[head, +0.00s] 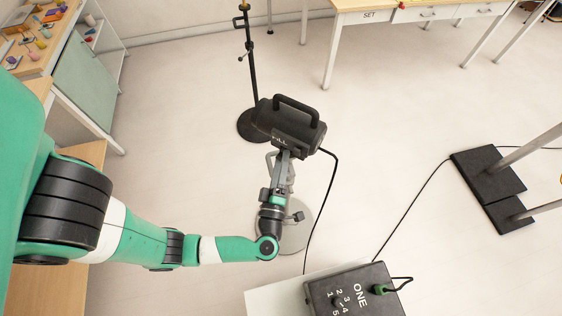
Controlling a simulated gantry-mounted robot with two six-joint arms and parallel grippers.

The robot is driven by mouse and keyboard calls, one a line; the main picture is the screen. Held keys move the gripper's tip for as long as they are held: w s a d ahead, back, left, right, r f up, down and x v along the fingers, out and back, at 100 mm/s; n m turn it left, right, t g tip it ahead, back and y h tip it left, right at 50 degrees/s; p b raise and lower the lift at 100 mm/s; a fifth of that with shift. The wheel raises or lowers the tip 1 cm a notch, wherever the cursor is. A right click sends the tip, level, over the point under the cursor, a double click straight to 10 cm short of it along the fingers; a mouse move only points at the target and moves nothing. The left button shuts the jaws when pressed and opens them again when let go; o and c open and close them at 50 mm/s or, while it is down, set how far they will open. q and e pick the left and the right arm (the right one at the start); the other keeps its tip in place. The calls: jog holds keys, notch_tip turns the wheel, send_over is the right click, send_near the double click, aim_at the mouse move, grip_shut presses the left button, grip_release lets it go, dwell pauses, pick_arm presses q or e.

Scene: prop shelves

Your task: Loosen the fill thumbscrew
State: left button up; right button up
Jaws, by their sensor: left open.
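The black fill lamp (292,128), with a handle on top and partly readable white lettering on its near side, stands at the centre of the head view. A round grey base (298,238) shows below it, partly behind my left wrist. My left gripper (283,158) is just below the lettered side of the lamp, pointing towards it. It is open, and grey metal parts show around its fingers. I cannot tell whether it touches the lamp. The thumbscrew cannot be made out; it may be hidden by my gripper or wrist. My right gripper is not in view.
A black pole stand (249,60) rises behind the lamp. A black box marked ONE (352,292) sits on a white top at the bottom. Cables (327,200) cross the floor. A table marked SET (372,16) stands at the back.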

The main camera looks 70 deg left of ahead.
pick_arm(q)
jog(key=v, duration=1.1)
jog(key=shift+s+d+b, duration=0.15)
jog(key=shift+d+b, duration=0.15)
jog(key=shift+b, duration=0.15)
jog(key=shift+f, duration=0.15)
